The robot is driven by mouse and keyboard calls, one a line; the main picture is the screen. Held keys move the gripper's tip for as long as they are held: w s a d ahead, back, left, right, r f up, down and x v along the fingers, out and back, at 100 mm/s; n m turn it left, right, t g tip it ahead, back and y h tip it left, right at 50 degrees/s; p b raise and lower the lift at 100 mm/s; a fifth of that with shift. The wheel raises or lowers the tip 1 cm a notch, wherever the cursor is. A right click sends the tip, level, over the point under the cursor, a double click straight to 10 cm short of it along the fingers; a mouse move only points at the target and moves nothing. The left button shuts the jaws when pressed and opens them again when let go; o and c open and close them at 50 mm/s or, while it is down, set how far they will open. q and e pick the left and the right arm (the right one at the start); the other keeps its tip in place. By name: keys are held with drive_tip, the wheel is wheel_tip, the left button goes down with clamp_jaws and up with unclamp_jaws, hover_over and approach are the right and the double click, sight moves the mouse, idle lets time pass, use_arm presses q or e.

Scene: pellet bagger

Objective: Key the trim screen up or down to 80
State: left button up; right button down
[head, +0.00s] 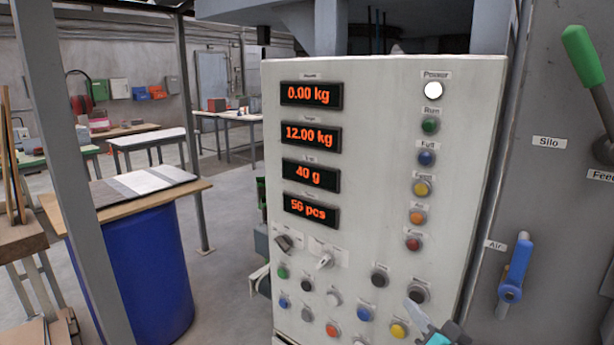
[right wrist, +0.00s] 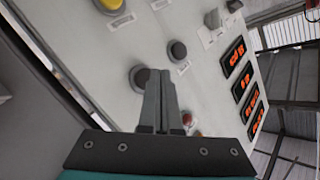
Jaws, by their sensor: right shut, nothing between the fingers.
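The grey control panel (head: 380,180) carries a column of lit red screens. The third one down, with a small label that seems to read Trim, is the trim screen (head: 310,175) and shows 40 g. Two dark round buttons, a left one (head: 379,279) and a right one (head: 419,292), sit on the lower right of the panel. My right gripper (head: 414,306) is shut and empty, with its tip close to the right dark button. In the right wrist view its fingers (right wrist: 160,78) point at the panel beside a dark button (right wrist: 140,78); contact cannot be told. My left gripper is not in view.
Other screens read 0.00 kg (head: 311,94), 12.00 kg (head: 312,135) and 56 pcs (head: 311,210). Several coloured buttons and a switch (head: 325,261) crowd the lower panel. A blue handle (head: 515,268) and a green lever (head: 583,56) stand at right. A blue barrel (head: 150,265) stands left.

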idle(0.6)
drive_tip(key=shift+w+d, duration=0.25)
drive_tip(key=shift+w, duration=0.15)
drive_tip(key=shift+w+d, duration=0.15)
drive_tip(key=shift+w, duration=0.1)
idle(0.5)
drive_tip(key=shift+s+a+p, duration=0.4)
drive_tip(key=shift+s+p, duration=0.25)
drive_tip(key=shift+p, duration=0.15)
